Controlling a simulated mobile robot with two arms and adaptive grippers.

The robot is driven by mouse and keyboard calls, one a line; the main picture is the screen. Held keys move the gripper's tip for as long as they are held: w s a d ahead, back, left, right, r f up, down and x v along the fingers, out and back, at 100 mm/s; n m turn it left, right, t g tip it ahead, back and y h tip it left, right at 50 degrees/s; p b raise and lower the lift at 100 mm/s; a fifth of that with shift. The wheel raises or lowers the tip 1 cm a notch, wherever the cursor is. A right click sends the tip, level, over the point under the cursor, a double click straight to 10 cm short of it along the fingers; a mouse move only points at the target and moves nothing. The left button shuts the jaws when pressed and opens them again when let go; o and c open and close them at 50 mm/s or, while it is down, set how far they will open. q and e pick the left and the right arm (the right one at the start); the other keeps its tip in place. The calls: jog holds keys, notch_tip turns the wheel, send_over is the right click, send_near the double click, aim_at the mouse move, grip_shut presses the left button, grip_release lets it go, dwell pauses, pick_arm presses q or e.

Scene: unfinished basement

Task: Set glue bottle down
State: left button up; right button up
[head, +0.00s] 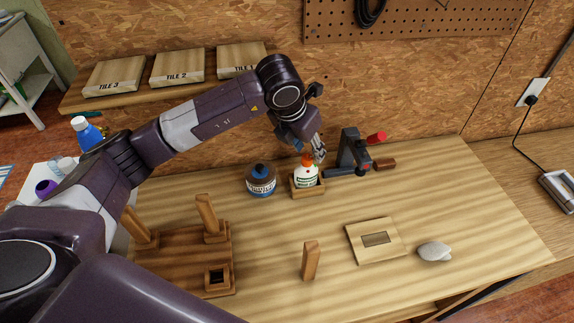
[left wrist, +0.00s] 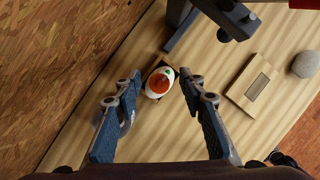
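The white glue bottle (head: 306,179) with an orange cap stands upright in a small wooden holder (head: 308,192) near the back of the workbench. In the left wrist view the bottle (left wrist: 160,83) is seen from above, its orange cap between my fingertips in the picture. My left gripper (head: 317,151) is just above the bottle, pointing down. In the left wrist view its fingers (left wrist: 161,77) are apart, with a gap on either side of the bottle. The fingers partly hide the bottle's top in the head view. My right gripper is not in view.
A dark clamp-like tool (head: 350,155) with a red handle is close right. A wooden peg stand (head: 190,262), an upright block (head: 311,261), a slotted plate (head: 376,254) and a grey stone (head: 434,251) are nearer.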

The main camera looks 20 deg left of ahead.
pick_arm(q)
jog(key=shift+s+a+r+b, duration=0.1)
jog(key=shift+s+r+b, duration=0.1)
jog(key=shift+r+b, duration=0.4)
jog(key=s+a+b, duration=0.3)
jog(key=s, duration=0.8)
jog(key=shift+s+a+r, duration=0.15)
jog(key=shift+s+a, duration=0.15)
jog(key=shift+a, duration=0.05)
